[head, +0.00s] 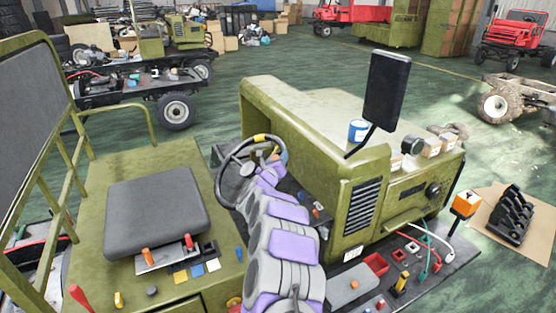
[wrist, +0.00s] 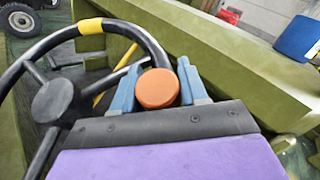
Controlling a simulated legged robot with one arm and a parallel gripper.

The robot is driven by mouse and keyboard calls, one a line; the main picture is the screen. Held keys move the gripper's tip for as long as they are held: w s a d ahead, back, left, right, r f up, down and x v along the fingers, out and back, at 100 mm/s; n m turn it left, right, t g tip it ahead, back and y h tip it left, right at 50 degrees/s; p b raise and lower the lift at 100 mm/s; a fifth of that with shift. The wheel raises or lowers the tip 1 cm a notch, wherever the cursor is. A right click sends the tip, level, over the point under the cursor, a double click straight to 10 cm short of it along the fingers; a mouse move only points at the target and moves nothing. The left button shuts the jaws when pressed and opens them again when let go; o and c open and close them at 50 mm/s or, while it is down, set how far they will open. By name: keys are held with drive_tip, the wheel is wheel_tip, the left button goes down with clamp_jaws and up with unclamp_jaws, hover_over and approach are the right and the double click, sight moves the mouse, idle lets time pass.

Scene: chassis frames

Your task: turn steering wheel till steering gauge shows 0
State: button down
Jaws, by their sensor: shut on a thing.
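The black steering wheel (head: 222,176) has a yellow mark at the top of its rim. In the wrist view the wheel's rim (wrist: 150,45) arcs across the left, with the round hub (wrist: 55,100) and spokes. An orange round knob (wrist: 158,88) sits at the rim's right side. My gripper (wrist: 157,85) has its two blue fingers on either side of this knob and is shut on it. In the head view my gripper (head: 277,158) is at the wheel's right side, partly hidden by my arm. I cannot make out a steering gauge or its reading in either view.
A green hood (head: 330,105) stands beyond the wheel, carrying a blue can (head: 358,131) and small boxes. A dark upright panel (head: 387,90) rises at its near side. A grey seat (head: 155,210) is left of my arm. Loose parts lie on the deck at front right.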

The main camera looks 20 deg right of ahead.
drive_tip(key=shift+a+f+b, duration=0.1)
drive_tip(key=shift+f+b, duration=0.1)
drive_tip(key=shift+b, duration=0.25)
drive_tip(key=shift+s+a+f+m+h+b, duration=0.2)
drive_tip(key=shift+f+m+h+b, duration=0.1)
drive_tip(key=shift+b, duration=0.85)
drive_tip(key=b, duration=0.2)
drive_tip(key=s+m+g+h+b, duration=0.1)
drive_tip(key=b, duration=0.1)
drive_tip(key=shift+a+f, duration=0.25)
drive_tip(key=shift+a, duration=0.15)
drive_tip(key=s+a+f+m+g+h+b, duration=0.1)
drive_tip(key=m+b, duration=0.1)
drive_tip(key=b, duration=0.2)
drive_tip(key=s+a+f+m+g+h+b, duration=0.1)
drive_tip(key=h+b, duration=0.1)
drive_tip(key=b, duration=0.1)
drive_tip(key=shift+a+m+g+b, duration=0.3)
drive_tip(key=shift+a+m+b, duration=0.1)
drive_tip(key=shift+s+a+f+m+g+h+b, duration=0.15)
drive_tip(key=shift+s+a+m+g+h+b, duration=0.2)
drive_tip(key=shift+a+m+g+h+b, duration=0.35)
drive_tip(key=shift+d, duration=0.3)
drive_tip(key=c, duration=1)
unclamp_jaws()
drive_tip(key=o, duration=0.3)
drive_tip(key=shift+w, duration=0.1)
